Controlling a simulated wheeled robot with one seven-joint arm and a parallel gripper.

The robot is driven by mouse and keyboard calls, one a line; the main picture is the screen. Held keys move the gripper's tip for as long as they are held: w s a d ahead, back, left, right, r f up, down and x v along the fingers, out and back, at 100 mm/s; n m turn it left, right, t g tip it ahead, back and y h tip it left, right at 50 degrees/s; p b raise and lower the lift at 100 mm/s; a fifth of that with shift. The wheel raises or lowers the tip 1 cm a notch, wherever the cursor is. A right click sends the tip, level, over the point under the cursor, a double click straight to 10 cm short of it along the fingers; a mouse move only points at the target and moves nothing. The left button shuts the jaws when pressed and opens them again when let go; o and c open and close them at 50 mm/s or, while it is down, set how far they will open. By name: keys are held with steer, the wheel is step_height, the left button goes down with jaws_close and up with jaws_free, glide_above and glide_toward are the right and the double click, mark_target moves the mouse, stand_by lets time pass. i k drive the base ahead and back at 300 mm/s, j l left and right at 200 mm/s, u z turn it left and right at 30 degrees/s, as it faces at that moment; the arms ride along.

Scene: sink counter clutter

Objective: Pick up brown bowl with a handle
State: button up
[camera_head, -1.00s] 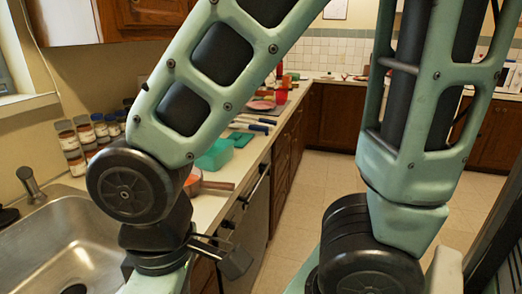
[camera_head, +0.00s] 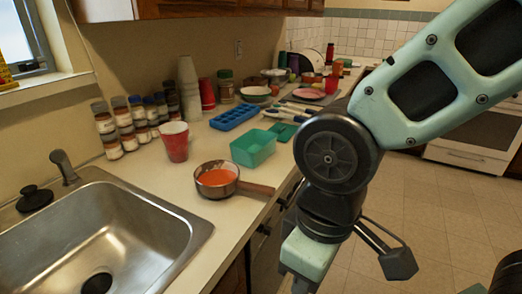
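The brown bowl with a handle (camera_head: 229,190) stands upright on the counter, right of the sink. Its inside is orange-red, and its brown handle (camera_head: 256,188) points right toward the counter's front edge. My gripper (camera_head: 306,262) is at the lower middle of the head view, right of the bowl and apart from it. Only its mint-green upper part shows clearly; I cannot make out the fingertips, so I cannot tell whether it is open or shut.
A teal box (camera_head: 253,148) stands just behind the bowl and a red cup (camera_head: 175,141) behind it to the left. Spice jars (camera_head: 128,130) line the wall. The steel sink (camera_head: 110,235) is to the left. A blue tray (camera_head: 234,117) lies farther back.

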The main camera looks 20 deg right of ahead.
mark_target(215, 178)
steer(key=k+j+z, duration=0.2)
steer(key=j+z, duration=0.15)
steer(key=k+j+z, duration=0.25)
steer(key=j+z, duration=0.15)
steer(key=j, duration=0.15)
